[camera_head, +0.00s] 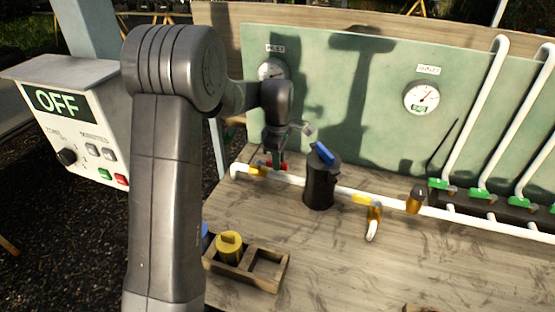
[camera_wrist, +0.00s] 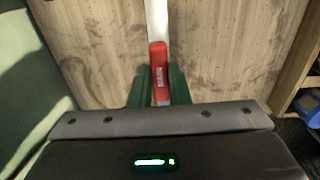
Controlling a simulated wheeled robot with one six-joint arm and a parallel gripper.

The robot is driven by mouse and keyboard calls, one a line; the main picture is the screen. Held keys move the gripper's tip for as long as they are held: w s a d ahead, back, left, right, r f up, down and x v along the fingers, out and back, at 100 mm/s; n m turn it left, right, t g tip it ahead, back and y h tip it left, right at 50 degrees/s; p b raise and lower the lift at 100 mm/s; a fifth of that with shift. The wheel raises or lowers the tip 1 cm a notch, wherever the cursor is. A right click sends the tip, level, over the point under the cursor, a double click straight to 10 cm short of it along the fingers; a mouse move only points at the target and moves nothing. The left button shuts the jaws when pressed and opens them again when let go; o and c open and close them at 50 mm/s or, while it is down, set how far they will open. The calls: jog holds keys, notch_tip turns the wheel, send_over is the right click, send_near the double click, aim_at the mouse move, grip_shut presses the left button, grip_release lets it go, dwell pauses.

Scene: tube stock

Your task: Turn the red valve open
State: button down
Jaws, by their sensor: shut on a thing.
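The red valve handle (camera_wrist: 159,70) shows in the wrist view, between the two green fingers of my gripper (camera_wrist: 159,87). My gripper is shut on the handle. A white pipe (camera_wrist: 157,20) runs on from the handle toward the top of that view. In the head view my gripper (camera_head: 277,160) is at the left end of the white pipe line, and a bit of the red handle (camera_head: 283,167) shows beside it. The valve body is mostly hidden by the gripper there.
A black canister (camera_head: 321,184) with a blue top stands right of my gripper. Gauges (camera_head: 421,97) hang on the green panel. A wooden tray (camera_head: 277,284) with a yellow-capped piece (camera_head: 229,247) lies in front. A control box (camera_head: 84,136) reading OFF stands left.

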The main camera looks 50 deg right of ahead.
jog(key=shift+w+r, duration=0.1)
jog(key=c, duration=1.4)
grip_release()
jog(key=shift+o, duration=0.2)
notch_tip(320, 180, up, 14)
jog(key=shift+b, duration=0.35)
jog(key=shift+f, duration=0.25)
notch_tip(320, 180, down, 14)
jog(key=shift+r+p, duration=0.1)
jog(key=shift+p, duration=0.25)
jog(key=shift+r, duration=0.2)
